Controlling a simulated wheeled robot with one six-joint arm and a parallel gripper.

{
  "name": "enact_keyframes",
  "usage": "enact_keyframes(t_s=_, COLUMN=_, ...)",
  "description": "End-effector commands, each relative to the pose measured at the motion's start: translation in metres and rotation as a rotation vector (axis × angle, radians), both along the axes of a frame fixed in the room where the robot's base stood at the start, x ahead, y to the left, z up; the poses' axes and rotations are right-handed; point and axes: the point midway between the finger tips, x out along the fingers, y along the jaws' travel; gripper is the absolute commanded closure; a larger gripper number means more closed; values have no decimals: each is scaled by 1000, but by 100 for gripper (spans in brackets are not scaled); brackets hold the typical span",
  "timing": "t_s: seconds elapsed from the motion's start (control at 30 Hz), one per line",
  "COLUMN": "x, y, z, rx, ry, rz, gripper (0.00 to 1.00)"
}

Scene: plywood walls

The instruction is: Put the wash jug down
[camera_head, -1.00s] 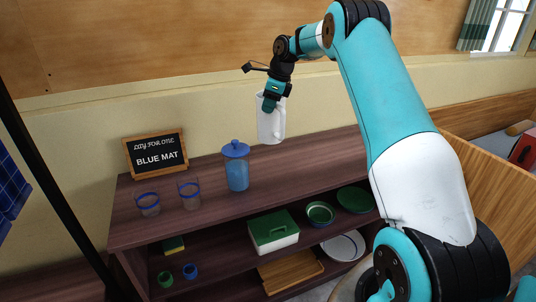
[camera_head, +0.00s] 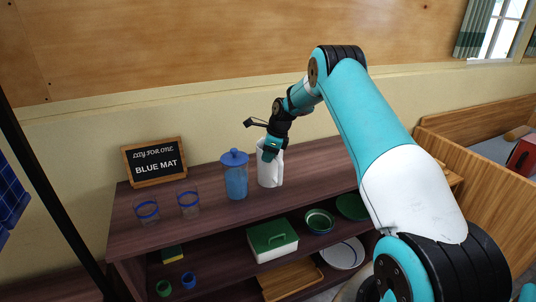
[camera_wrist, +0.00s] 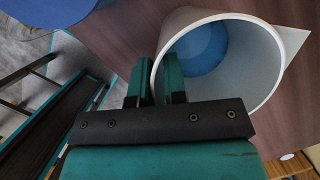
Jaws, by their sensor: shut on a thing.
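The white wash jug (camera_head: 270,172) is upright at the top of the dark wooden shelf unit, just right of the blue lidded jar (camera_head: 235,176). My gripper (camera_head: 271,150) is shut on its side near the rim. In the wrist view the fingers (camera_wrist: 158,92) pinch the wall of the wash jug (camera_wrist: 172,48), with one finger inside and one outside. Its inside shows a blue bottom, and its spout points right. The jug's base appears at or very near the shelf top; I cannot tell whether it touches.
Two blue-banded glasses (camera_head: 188,204) and a sign reading "BLUE MAT" (camera_head: 155,162) stand left on the top. The top (camera_head: 315,170) is clear right of the jug.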

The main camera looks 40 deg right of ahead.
Motion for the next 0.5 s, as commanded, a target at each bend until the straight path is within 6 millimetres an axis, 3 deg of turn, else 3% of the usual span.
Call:
enact_keyframes(t_s=0.23, x=1, y=0, z=0, rx=-1, ry=-3, rz=0, gripper=100)
enact_keyframes(t_s=0.27, x=0, y=0, z=-1, rx=-1, ry=-1, rz=0, gripper=85)
enact_keyframes(t_s=0.37, x=0, y=0, z=-1, rx=-1, ry=-1, rz=0, gripper=62)
enact_keyframes(t_s=0.5, x=0, y=0, z=-1, rx=-1, ry=-1, rz=0, gripper=62)
